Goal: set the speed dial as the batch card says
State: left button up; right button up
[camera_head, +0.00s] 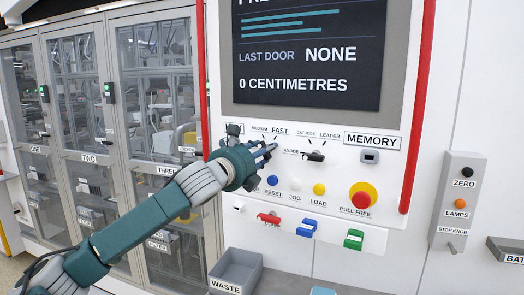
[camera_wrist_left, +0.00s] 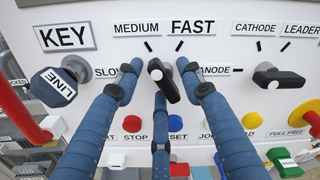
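The speed dial (camera_wrist_left: 166,84) is a black knob on the white panel, with the labels SLOW, MEDIUM (camera_wrist_left: 136,28) and FAST (camera_wrist_left: 193,27) around it. Its pale-marked end points up and slightly left, towards the MEDIUM tick. My left gripper (camera_wrist_left: 157,72) has its blue fingers around the dial, one on each side and one below. Gaps show beside the dial, so the fingers look open; contact with the lower finger is unclear. In the head view my left gripper (camera_head: 262,152) hides most of the dial. No batch card is readable. My right gripper is out of view.
A second black knob (camera_wrist_left: 278,78) for anode, cathode and leader is right of the dial. A LINE key (camera_wrist_left: 54,87) protrudes at left. Buttons and a red PULL FREE knob (camera_head: 362,196) lie below. A WASTE bin (camera_head: 238,268) stands underneath.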

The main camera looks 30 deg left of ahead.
pick_arm(q)
jog(key=shift+d, duration=0.1)
grip_shut()
jog(key=shift+n, duration=0.3)
jog(key=n+p, duration=0.1)
jog(key=n, duration=0.1)
jog(key=shift+n, duration=0.3)
jog(key=n+p, duration=0.1)
jog(key=n, duration=0.1)
jog(key=shift+f+n, duration=0.15)
jog(key=shift+n, duration=0.15)
jog(key=n, duration=0.3)
jog(key=shift+d+f+p, duration=0.1)
jog(key=shift+p, duration=0.25)
jog(key=shift+d+f+n, duration=0.1)
jog(key=shift+n, duration=1.5)
jog(key=shift+f, duration=0.1)
